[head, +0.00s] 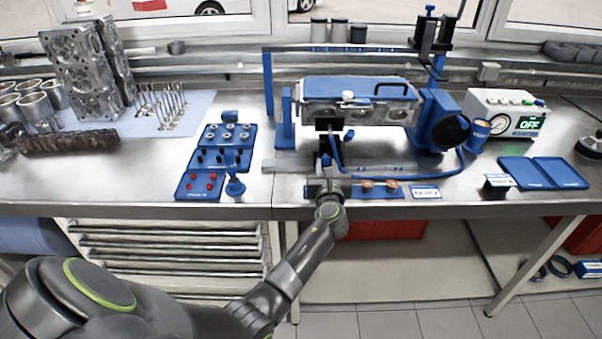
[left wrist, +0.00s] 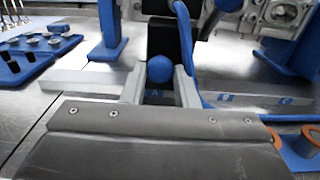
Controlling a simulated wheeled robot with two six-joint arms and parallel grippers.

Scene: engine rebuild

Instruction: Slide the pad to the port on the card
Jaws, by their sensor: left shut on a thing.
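The pad (head: 328,125) is a black block standing in front of the engine cylinder head (head: 360,113) on its blue stand. A blue ball knob (left wrist: 159,69) is on its near side. My left gripper (left wrist: 159,80) is shut on this knob, with one finger on each side; in the head view the gripper (head: 328,162) is partly hidden by its own wrist. A grey rail (left wrist: 250,88) carries blue marks A, B and C; the pad is at A. A small card (head: 497,181) stands on the bench at the right; its print is too small to read surely. My right gripper is not in view.
A blue hose (head: 400,176) runs from the pad to the right. Spools (head: 380,185) and a labelled plate (head: 425,192) lie near the front edge. Blue trays (head: 215,158) stand left. A tester (head: 507,113) showing OFF and flat blue trays (head: 542,173) are right.

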